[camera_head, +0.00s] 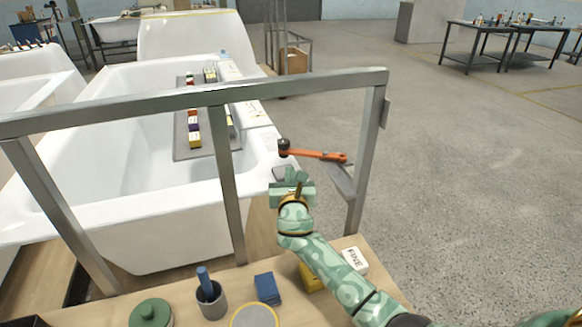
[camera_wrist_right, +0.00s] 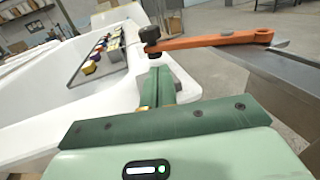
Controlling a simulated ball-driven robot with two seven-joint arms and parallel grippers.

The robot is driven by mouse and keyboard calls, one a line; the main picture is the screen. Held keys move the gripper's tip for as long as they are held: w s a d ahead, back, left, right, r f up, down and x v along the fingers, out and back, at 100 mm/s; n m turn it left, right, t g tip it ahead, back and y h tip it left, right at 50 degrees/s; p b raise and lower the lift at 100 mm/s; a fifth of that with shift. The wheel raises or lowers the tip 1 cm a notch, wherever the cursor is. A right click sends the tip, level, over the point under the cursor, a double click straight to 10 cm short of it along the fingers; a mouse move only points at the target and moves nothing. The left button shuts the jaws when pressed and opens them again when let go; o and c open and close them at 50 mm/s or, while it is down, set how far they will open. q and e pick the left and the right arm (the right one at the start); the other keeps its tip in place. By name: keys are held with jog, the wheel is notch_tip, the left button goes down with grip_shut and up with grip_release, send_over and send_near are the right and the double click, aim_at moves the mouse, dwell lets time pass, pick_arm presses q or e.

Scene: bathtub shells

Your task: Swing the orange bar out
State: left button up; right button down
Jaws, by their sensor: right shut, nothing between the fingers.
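My right gripper (camera_head: 297,177) is shut and empty, just on the near side of the knob. Its fingers (camera_wrist_right: 158,86) point toward the knob; whether they touch it I cannot tell. My left gripper is out of view.
The grey metal frame (camera_head: 219,150) stands between the workbench (camera_head: 110,304) and the white bathtub (camera_head: 190,228). A grey tray (camera_head: 180,150) with small blocks lies across the tub. A cup (camera_head: 212,302), blue block (camera_head: 267,289) and white block (camera_head: 354,260) stand on the bench. Open floor lies right.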

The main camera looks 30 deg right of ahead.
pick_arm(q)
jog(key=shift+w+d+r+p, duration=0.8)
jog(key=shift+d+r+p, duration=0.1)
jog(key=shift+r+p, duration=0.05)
pick_arm(e)
jog(key=s+a, duration=0.5)
jog(key=shift+s, duration=0.15)
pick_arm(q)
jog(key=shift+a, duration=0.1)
pick_arm(e)
jog(key=shift+d, duration=0.1)
